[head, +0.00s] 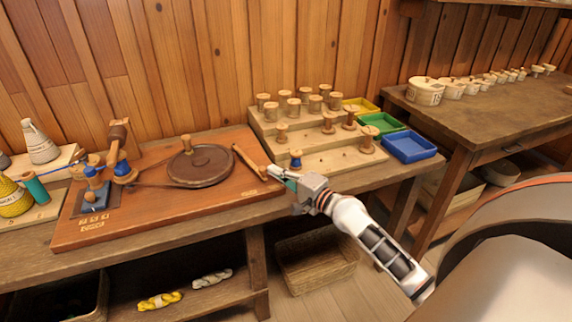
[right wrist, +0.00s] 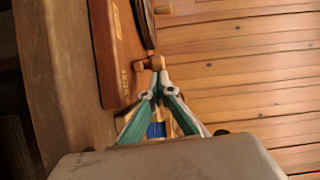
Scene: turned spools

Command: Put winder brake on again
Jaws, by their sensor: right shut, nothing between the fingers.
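The winder's reddish wooden board (head: 130,215) lies on the bench and carries a dark wheel (head: 200,166) with a knob on top. A light wooden lever, which looks like the brake (head: 248,160), lies on the board just right of the wheel. Its near end points at my right gripper (head: 275,171). In the right wrist view, my right gripper (right wrist: 158,82) is shut and empty, its fingertips right at the lever's wooden knob end (right wrist: 150,63). I cannot tell whether they touch it. The gap between lever and wheel rim is unclear. My left gripper is not in view.
A stepped rack (head: 330,163) with several spools stands close behind my right gripper, a blue-wound spool (head: 296,158) nearest. Yellow, green and blue trays (head: 409,147) are at its right.

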